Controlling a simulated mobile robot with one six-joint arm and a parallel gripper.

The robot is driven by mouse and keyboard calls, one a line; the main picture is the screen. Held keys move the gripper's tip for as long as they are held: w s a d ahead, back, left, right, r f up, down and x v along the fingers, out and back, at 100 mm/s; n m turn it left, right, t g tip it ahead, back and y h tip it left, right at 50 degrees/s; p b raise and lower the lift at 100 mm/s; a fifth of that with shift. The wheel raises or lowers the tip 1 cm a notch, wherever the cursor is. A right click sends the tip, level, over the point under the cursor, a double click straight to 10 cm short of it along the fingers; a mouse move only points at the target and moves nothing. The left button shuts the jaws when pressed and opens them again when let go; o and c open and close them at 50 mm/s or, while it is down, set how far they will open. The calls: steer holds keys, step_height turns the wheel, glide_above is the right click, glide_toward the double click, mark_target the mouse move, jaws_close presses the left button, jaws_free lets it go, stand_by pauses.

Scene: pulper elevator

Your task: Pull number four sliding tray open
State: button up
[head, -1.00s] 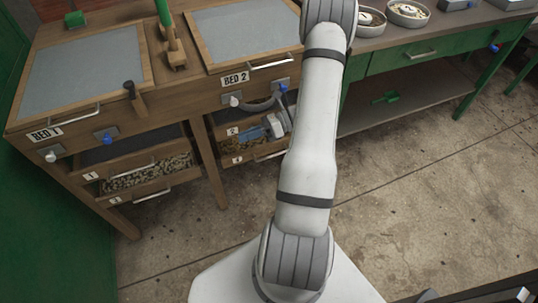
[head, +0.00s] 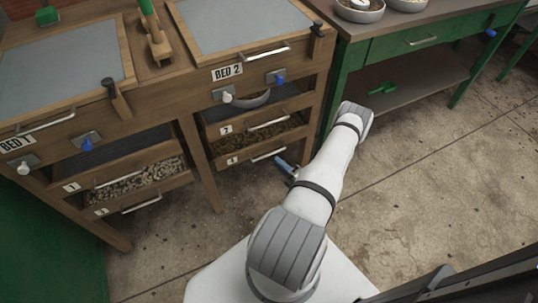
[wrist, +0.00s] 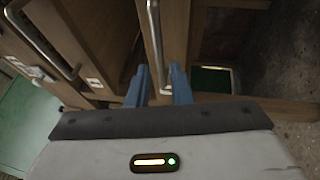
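The number four tray (head: 240,161) is the lower tray under BED 2. Its front looks in line with the frame, and brown loose material shows in the gap above it. Its bar handle (head: 268,153) is near my gripper (head: 286,166), whose blue fingers show just right of and below it. In the wrist view my gripper (wrist: 159,88) has its two blue fingers apart. A metal bar handle (wrist: 154,42) runs down toward the gap between them. I cannot tell whether the fingers touch it. Nothing is gripped.
The number two tray (head: 250,128) sits just above, with its own handle. Left trays one (head: 90,184) and three (head: 120,205) are under BED 1. A green table (head: 400,50) stands right. Concrete floor (head: 440,190) is open.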

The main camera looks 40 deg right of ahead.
mark_target(269, 154)
steer(key=x, duration=0.5)
steer(key=shift+w+r, duration=0.15)
steer(key=shift+w, duration=0.15)
jaws_close()
steer(key=shift+a, duration=0.1)
